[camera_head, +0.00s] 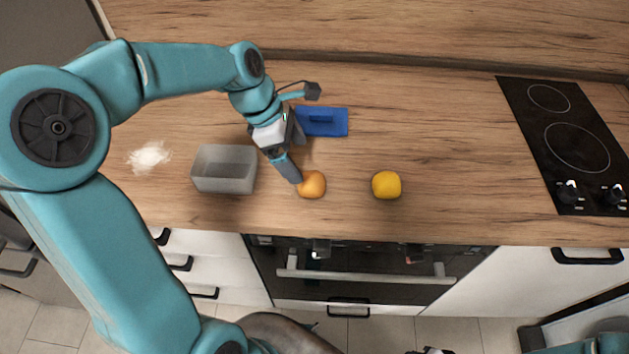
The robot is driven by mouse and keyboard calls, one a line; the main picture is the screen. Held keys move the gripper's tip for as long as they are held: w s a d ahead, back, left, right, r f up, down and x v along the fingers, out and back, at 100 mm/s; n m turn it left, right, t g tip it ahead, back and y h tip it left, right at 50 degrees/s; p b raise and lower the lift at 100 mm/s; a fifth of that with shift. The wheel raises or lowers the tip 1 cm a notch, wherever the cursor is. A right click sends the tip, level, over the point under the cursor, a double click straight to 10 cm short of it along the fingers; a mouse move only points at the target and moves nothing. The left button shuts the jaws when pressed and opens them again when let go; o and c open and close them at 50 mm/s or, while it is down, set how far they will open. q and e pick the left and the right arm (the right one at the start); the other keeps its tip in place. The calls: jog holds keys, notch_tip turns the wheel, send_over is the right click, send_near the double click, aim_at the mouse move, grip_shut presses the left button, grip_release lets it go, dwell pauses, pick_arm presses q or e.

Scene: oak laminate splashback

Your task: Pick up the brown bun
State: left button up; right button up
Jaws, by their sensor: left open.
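The brown bun (313,185) is a small, round, orange-brown piece on the wooden counter, near its front edge. My left gripper (294,165) reaches in from the left and points down at the bun. One finger ends right at the bun's upper left side; I cannot tell whether it touches. The other finger shows behind it, apart, and nothing shows held between them. My right gripper cannot be made out; only a bit of teal arm shows at the lower right corner.
A grey open bin (224,187) stands left of the bun, with a white powdery patch (149,157) beyond it. A blue float-like tool (334,129) lies behind. A black hob (566,143) is far right. The counter between is clear.

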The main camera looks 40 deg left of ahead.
aim_at(307, 176)
pick_arm(q)
jog(key=x, duration=0.2)
jog(key=shift+s+d+f, duration=0.1)
jog(key=shift+s+f, duration=0.05)
jog(key=shift+f, duration=0.2)
jog(key=x, duration=0.4)
jog(key=shift+s+d+f, duration=0.15)
jog(key=shift+d+f, duration=0.15)
jog(key=shift+d, duration=0.05)
jog(key=shift+f, duration=0.25)
jog(key=c, duration=1.1)
